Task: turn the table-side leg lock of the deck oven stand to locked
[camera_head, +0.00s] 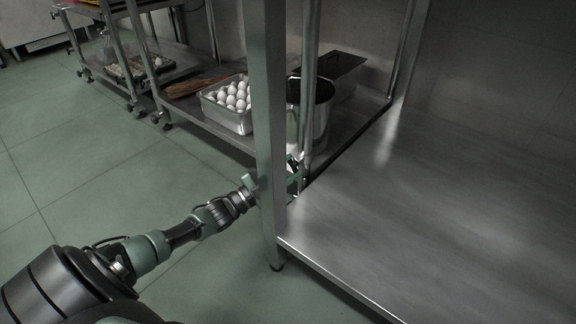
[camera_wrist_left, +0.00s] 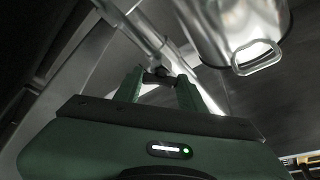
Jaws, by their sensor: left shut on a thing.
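My left arm reaches in from the left, and my left gripper (camera_head: 297,172) is partly hidden behind a square steel table leg. It is at the near post (camera_head: 309,90) of the oven stand. In the left wrist view the two green fingers of my left gripper (camera_wrist_left: 158,82) are shut on a small dark part, the leg lock (camera_wrist_left: 158,74), at the end of the slanting stand post (camera_wrist_left: 135,32). The fingers cover much of the lock, and I cannot tell its setting. My right gripper is not in view.
A steel table's square leg (camera_head: 264,120) stands in front of the gripper, and its low shelf (camera_head: 430,210) fills the right. The stand's lower shelf (camera_head: 215,132) holds a tray of eggs (camera_head: 232,102) and a steel pot (camera_head: 318,118). The green floor (camera_head: 120,190) at left is clear.

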